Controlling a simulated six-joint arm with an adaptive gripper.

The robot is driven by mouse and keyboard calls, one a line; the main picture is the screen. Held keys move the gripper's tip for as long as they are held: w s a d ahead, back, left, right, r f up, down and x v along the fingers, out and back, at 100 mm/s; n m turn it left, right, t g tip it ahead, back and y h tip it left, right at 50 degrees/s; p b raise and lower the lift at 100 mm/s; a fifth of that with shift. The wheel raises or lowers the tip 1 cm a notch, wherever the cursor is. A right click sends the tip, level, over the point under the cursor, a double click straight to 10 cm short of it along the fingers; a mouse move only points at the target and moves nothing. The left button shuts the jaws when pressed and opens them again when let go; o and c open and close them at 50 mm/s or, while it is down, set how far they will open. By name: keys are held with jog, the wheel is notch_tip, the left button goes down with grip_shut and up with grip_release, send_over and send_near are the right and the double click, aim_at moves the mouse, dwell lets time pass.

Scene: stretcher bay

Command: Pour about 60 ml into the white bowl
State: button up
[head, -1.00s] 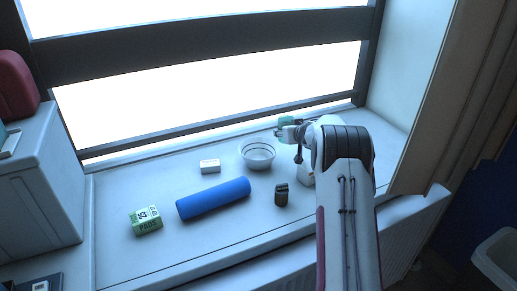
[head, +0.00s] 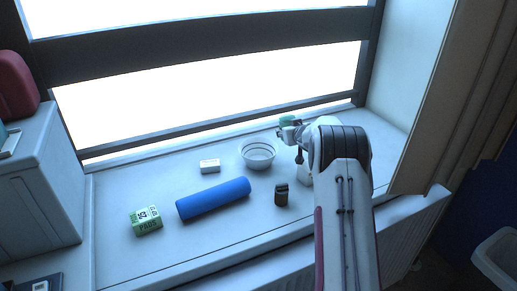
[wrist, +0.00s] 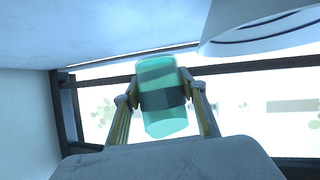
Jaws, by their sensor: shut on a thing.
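The white bowl (head: 258,156) stands on the sill near the window in the head view. Its rim also shows at the upper right of the wrist view (wrist: 262,36). My gripper (head: 290,131) is just right of the bowl, partly hidden by my arm. In the wrist view my gripper (wrist: 163,97) is shut on a translucent teal container (wrist: 160,68), one finger on each side. The container also shows as a small teal patch in the head view (head: 287,120). It is apart from the bowl. Its contents and exact tilt I cannot tell.
A blue roll (head: 213,198) lies left of centre on the sill (head: 160,262). A green box (head: 145,220), a small white box (head: 210,166) and a small dark object (head: 281,194) stand around it. A grey case (head: 40,185) is at the left. The window (head: 210,90) is behind.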

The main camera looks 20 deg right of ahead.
aim_at(281, 125)
jog(key=shift+a+r+h, duration=0.15)
jog(key=shift+r+h, duration=0.15)
jog(key=shift+r, duration=0.1)
jog(key=shift+a+r+n+t+h, duration=0.2)
jog(key=shift+a+n+t+h, duration=0.2)
jog(key=shift+a+n+h, duration=0.7)
jog(key=r+n, duration=0.1)
jog(key=a+n+t+h, duration=0.1)
jog(key=n, duration=0.1)
jog(key=shift+s+r+b, duration=0.1)
jog(key=shift+r+b, duration=0.2)
jog(key=shift+r, duration=0.05)
jog(key=shift+d+f+n+h, duration=0.1)
jog(key=shift+f+n+h, duration=0.1)
jog(key=shift+n+h, duration=0.2)
jog(key=shift+t, duration=0.4)
jog(key=shift+r+n+t+h+b, duration=0.35)
jog(key=shift+n+h+b, duration=0.15)
jog(key=shift+n, duration=0.3)
jog(key=shift+r, duration=0.3)
